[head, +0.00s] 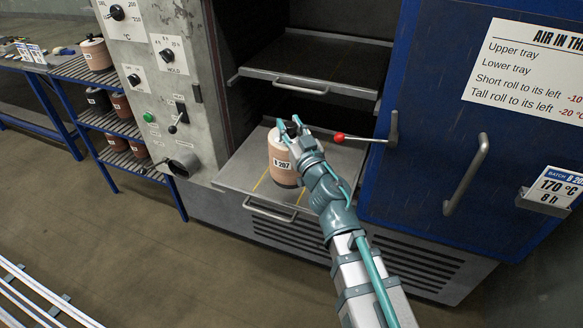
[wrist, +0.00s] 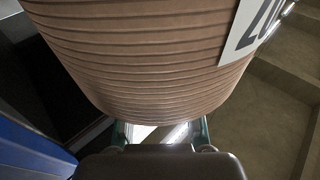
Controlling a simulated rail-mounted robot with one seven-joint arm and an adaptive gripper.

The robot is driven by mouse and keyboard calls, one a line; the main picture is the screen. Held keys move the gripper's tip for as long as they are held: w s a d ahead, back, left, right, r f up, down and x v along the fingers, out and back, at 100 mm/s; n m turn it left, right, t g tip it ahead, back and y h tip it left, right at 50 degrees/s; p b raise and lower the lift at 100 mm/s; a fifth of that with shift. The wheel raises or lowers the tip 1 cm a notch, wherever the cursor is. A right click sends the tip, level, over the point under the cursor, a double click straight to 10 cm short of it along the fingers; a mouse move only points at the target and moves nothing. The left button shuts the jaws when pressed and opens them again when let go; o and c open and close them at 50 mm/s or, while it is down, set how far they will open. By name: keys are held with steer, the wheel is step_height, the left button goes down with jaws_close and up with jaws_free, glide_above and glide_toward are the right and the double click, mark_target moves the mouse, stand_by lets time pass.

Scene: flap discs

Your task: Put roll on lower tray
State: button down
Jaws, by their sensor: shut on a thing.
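I cannot tell whether the roll's base touches the tray. The upper tray (head: 330,67) is above and further back and looks empty.
The open blue door (head: 430,180) stands to the right, with a red-knobbed lever (head: 340,137) reaching towards the roll. The control panel (head: 165,90) is on the left. A shelf rack (head: 85,72) with several rolls stands at the far left.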

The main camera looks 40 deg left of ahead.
mark_target(294, 135)
steer(key=shift+w+d+f+b, duration=0.2)
steer(key=shift+f, duration=0.35)
steer(key=shift+w+d+f+b, duration=0.15)
steer(key=shift+f+b, duration=0.05)
steer(key=shift+f, duration=0.35)
steer(key=shift+w+a+f, duration=0.15)
steer(key=shift+w+f, duration=0.05)
steer(key=shift+f, duration=0.1)
steer(key=w+a+f+b, duration=0.8)
steer(key=a+f+b, duration=0.2)
steer(key=f, duration=0.2)
steer(key=shift+w+a+f, duration=0.15)
steer(key=shift+a+f, duration=0.1)
steer(key=shift+f, duration=0.2)
steer(key=c, duration=0.8)
jaws_free()
steer(key=shift+d, duration=0.15)
